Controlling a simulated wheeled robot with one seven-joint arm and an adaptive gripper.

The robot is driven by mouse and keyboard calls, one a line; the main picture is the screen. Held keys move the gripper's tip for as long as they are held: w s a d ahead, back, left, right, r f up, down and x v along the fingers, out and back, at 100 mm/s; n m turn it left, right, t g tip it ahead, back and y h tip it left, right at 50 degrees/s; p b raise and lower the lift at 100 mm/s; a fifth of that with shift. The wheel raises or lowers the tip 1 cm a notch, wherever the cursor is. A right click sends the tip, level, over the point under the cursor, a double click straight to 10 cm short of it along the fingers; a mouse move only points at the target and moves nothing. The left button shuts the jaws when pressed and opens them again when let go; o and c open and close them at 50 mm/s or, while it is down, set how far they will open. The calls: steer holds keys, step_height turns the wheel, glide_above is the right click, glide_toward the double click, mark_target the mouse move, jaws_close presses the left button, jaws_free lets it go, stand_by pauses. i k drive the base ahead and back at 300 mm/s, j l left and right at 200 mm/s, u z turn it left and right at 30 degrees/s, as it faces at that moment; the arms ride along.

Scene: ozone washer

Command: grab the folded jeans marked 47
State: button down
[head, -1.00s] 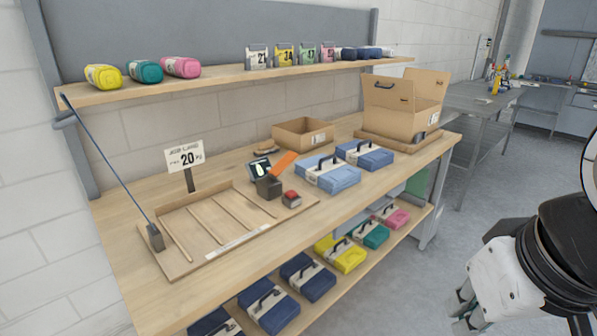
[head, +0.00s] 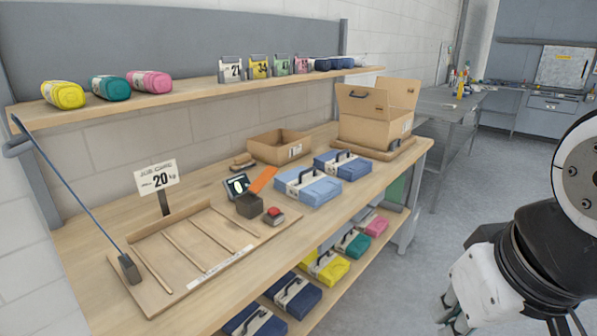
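Folded bundles with pale bands and dark handles are in the head view; I cannot read a 47 on any of them. A light blue bundle (head: 308,190) and a mid-blue bundle (head: 343,167) lie on the bench top. Navy bundles (head: 293,298) lie on the lower shelf, the nearest cut by the frame's bottom edge. A green card (head: 281,66) on the upper shelf seems to read 47. My gripper (head: 455,316) hangs at the lower right, away from the bench and all bundles. Its fingers are small and partly cut off.
Yellow (head: 326,268), teal (head: 354,243) and pink (head: 376,226) bundles share the lower shelf. The floor right of the bench is clear.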

mark_target(346, 166)
steer(key=i+l+u, duration=0.25)
steer(key=i+l, duration=2.1)
steer(key=l, duration=0.15)
steer(key=i+l, duration=0.25)
steer(key=i, duration=0.2)
